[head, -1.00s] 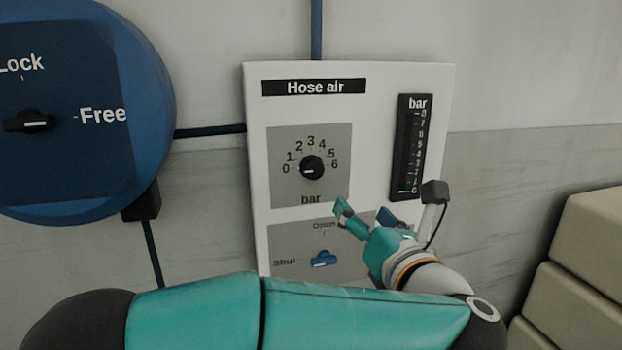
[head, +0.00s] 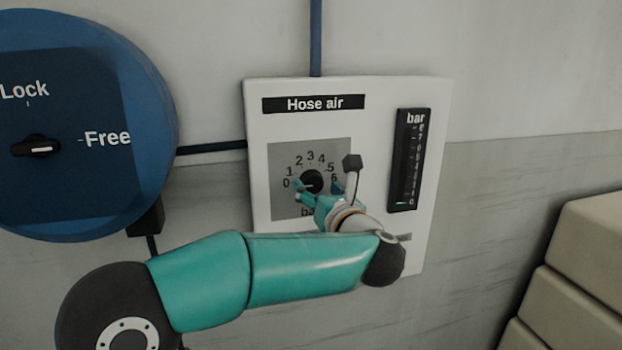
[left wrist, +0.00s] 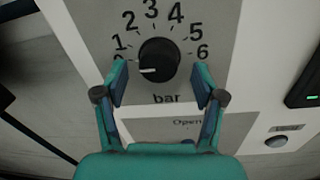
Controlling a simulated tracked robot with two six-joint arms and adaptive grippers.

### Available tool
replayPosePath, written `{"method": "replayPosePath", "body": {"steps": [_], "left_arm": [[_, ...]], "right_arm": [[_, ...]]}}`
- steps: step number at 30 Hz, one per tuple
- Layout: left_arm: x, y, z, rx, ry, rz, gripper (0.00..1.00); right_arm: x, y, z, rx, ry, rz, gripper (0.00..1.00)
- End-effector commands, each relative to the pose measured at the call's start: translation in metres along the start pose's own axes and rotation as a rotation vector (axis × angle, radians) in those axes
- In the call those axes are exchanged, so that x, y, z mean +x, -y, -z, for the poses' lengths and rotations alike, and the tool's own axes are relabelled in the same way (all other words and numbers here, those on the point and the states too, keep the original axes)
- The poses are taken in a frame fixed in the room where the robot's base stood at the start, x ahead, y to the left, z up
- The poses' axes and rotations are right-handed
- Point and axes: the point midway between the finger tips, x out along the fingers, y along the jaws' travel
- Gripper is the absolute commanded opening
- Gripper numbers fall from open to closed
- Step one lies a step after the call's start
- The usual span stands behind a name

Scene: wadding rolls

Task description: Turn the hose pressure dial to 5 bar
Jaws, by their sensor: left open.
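The black pressure dial (head: 312,180) sits on a grey plate marked 0 to 6 bar on the white "Hose air" panel (head: 380,95). In the left wrist view the dial (left wrist: 159,60) has its white mark pointing left, at about 0. My left gripper (head: 318,186) is in front of the dial's lower part. In the left wrist view its open fingers (left wrist: 160,84) stand either side of and just below the dial, apart from it. The bar gauge (head: 408,160) shows a small green bar at its bottom. My right gripper is not in view.
A blue round housing (head: 150,110) with a Lock/Free knob (head: 36,147) is at the left. My left arm hides the Open/Shut valve in the head view. Stacked beige blocks (head: 580,240) stand at the right. The wall right of the panel is clear.

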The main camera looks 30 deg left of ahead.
Motion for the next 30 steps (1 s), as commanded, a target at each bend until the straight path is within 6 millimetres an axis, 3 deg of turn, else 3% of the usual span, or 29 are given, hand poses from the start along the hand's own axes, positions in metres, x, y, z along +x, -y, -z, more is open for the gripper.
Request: {"method": "replayPosePath", "body": {"steps": [6,14,25,26,30], "left_arm": [[0.016,0.0,0.0,0.001,0.0,0.0,0.69],[0.017,0.0,0.001,0.001,0.0,0.0,0.69],[0.017,0.0,0.001,0.002,0.001,0.0,0.11],[0.032,-0.014,0.003,0.001,-0.002,-0.01,0.09],[0.02,-0.004,0.002,0.005,0.0,-0.003,0.1]], "right_arm": [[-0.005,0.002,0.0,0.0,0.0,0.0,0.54],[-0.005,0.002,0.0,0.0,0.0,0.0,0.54],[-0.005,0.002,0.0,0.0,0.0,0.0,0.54],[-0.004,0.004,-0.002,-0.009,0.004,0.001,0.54],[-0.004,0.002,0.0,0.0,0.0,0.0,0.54]]}}
